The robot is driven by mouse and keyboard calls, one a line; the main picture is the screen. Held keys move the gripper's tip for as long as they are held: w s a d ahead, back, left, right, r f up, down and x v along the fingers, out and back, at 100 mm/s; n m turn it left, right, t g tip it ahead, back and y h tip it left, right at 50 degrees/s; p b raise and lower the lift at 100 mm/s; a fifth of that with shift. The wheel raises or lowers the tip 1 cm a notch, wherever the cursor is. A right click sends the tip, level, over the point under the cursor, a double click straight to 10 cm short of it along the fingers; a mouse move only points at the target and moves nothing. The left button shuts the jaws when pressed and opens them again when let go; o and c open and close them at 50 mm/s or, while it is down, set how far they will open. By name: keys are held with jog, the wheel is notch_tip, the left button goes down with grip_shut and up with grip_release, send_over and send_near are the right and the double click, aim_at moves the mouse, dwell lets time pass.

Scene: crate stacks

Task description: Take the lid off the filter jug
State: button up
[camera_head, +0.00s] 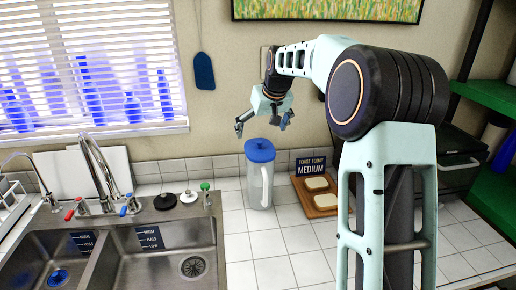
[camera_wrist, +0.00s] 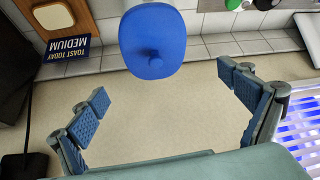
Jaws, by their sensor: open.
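The filter jug (camera_head: 260,185) stands upright on the white tiled counter, right of the sink. It has a clear body and a pale handle. Its blue lid (camera_head: 260,151) sits on top; in the wrist view the lid (camera_wrist: 153,42) shows from above with a small knob. My gripper (camera_head: 261,131) is open and empty, above the lid and apart from it. In the wrist view my open fingers (camera_wrist: 165,98) are spread wide, with the lid beyond them near the top of the picture. The jug body is hidden under the lid there.
A wooden board (camera_head: 322,205) with bread slices and a "Toast today medium" sign (camera_head: 311,166) stand close right of the jug. A double sink (camera_head: 165,250) with taps lies left. Green shelves (camera_head: 490,95) are at the right. The counter in front of the jug is clear.

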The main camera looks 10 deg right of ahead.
aim_at(260, 142)
jog(key=shift+d+p+x, duration=0.15)
jog(key=shift+p+x, duration=0.3)
jog(key=shift+x, duration=1.25)
jog(key=shift+d+p+x, duration=0.2)
jog(key=shift+p+x, duration=0.2)
jog(key=shift+x, duration=1.3)
jog(key=shift+s, duration=0.15)
jog(key=c, duration=1.2)
jog(key=shift+r, duration=0.45)
notch_tip(260, 142, up, 2)
jog(key=shift+r, duration=0.2)
jog(key=s+r+b, duration=0.1)
jog(key=s+r, duration=0.2)
jog(key=s, duration=0.1)
jog(key=s+r+b, duration=0.2)
jog(key=s+r, duration=0.1)
jog(key=s, duration=0.2)
jog(key=s+a+r+b, duration=0.1)
jog(key=s+r, duration=0.2)
jog(key=s, duration=0.2)
jog(key=shift+r+b, duration=0.25)
jog(key=shift+b, duration=0.15)
